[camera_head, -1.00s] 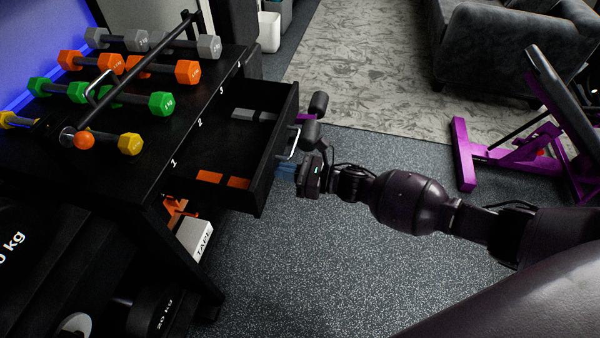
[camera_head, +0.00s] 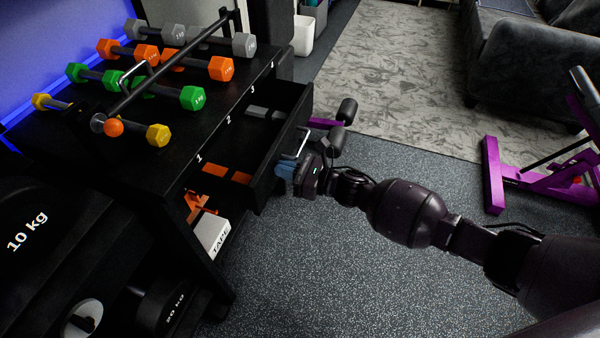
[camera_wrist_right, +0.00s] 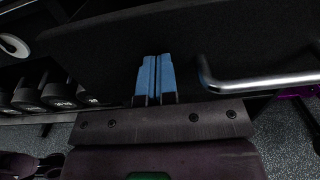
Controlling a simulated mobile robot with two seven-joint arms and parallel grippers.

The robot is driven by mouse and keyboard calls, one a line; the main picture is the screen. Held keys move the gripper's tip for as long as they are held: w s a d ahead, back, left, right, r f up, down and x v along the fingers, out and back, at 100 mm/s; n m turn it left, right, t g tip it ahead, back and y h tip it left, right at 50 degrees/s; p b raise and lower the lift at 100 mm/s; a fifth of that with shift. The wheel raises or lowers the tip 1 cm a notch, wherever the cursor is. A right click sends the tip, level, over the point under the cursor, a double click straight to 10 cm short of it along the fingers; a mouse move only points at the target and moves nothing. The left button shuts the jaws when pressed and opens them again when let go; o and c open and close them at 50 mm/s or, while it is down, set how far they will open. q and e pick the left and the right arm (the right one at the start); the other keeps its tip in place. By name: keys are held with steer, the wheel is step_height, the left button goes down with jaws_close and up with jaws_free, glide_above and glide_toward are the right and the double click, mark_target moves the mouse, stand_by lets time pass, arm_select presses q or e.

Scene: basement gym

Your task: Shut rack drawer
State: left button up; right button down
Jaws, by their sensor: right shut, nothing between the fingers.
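The black rack drawer (camera_head: 265,180) is pulled out of the rack (camera_head: 180,165) in the head view, with orange and grey blocks inside. It sticks out less than a second ago. Its silver bar handle (camera_head: 302,143) is on the front panel; the handle also shows in the right wrist view (camera_wrist_right: 262,82). My right gripper (camera_head: 284,172) is shut and empty, with its blue fingertips at the drawer front beside the handle. In the right wrist view the blue fingers (camera_wrist_right: 156,76) are together against or very near the dark front panel, left of the handle. My left gripper is not in view.
Several coloured dumbbells (camera_head: 180,95) and a bar lie on the rack top. Weight plates (camera_head: 40,230) and a white TAPE box (camera_head: 212,234) are below. A purple bench frame (camera_head: 493,175) stands at right. Speckled floor in front of the rack is clear.

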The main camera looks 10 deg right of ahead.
steer(key=b, duration=0.4)
glide_toward(225, 165)
steer(key=w+a+r, duration=0.1)
steer(key=a, duration=0.1)
steer(key=w+a+r, duration=0.2)
steer(key=a, duration=0.1)
steer(key=w+a+r, duration=0.2)
steer(key=a, duration=0.1)
steer(key=shift+w+a, duration=0.1)
steer(key=shift+w, duration=0.1)
steer(key=shift+w+a+r+b, duration=0.1)
steer(key=shift+w+a+b, duration=0.25)
steer(key=shift+a, duration=0.1)
steer(key=shift+r, duration=0.25)
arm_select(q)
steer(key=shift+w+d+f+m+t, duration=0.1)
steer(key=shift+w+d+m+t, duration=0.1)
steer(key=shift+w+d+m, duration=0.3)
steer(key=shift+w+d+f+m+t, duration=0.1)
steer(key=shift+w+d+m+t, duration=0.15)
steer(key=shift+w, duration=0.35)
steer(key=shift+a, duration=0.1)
arm_select(e)
steer(key=shift+w+a+r, duration=0.1)
steer(key=shift+r, duration=0.1)
